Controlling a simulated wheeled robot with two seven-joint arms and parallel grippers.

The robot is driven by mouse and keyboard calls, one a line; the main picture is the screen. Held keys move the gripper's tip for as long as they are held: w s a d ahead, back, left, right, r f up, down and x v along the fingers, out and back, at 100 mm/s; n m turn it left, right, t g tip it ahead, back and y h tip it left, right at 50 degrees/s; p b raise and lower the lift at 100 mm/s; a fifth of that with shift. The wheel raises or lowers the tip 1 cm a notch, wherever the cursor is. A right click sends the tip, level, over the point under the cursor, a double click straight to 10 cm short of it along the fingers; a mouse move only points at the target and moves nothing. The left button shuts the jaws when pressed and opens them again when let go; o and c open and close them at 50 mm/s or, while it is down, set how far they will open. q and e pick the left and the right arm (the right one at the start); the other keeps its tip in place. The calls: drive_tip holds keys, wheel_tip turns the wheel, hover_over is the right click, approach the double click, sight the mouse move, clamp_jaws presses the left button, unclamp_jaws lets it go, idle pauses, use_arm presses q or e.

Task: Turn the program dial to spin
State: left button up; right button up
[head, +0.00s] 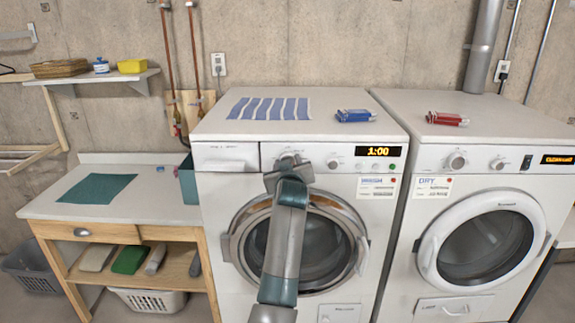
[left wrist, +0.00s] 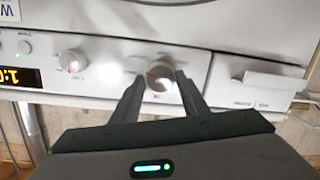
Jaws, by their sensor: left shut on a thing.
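The program dial (left wrist: 160,80) is a round silver-grey knob with a red mark, on the white washer's (head: 225,200) front panel. In the left wrist view, which shows the panel upside down, the fingers of my left gripper (left wrist: 158,84) stand on both sides of the dial and are closed on it. In the head view my left gripper (head: 288,172) reaches up to the panel and hides most of the dial. The labels around the dial are too small to read. My right gripper is in neither view.
A smaller knob (head: 332,163) and a lit display reading 1:00 (head: 378,151) sit right of the dial. The detergent drawer (head: 225,157) is at left. The round door (head: 345,215) is below. A dryer (head: 440,200) stands to the right.

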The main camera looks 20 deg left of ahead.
use_arm(q)
drive_tip(key=shift+a+f+m+t+p, duration=0.15)
drive_tip(key=shift+m+t+p, duration=0.45)
drive_tip(key=shift+m, duration=4.85)
drive_tip(key=shift+d+f+m+t+p, duration=0.1)
drive_tip(key=shift+m+t+p, duration=0.5)
drive_tip(key=shift+m, duration=4.9)
drive_tip(key=shift+a+f+m+t+p, duration=0.15)
drive_tip(key=shift+m+t+p, duration=0.45)
drive_tip(key=shift+m, duration=4.85)
drive_tip(key=shift+d, duration=0.1)
drive_tip(key=o, duration=1.1)
drive_tip(key=shift+c, duration=0.2)
drive_tip(key=shift+w+f, duration=0.1)
drive_tip(key=shift+f, duration=0.05)
drive_tip(key=shift+s, duration=0.2)
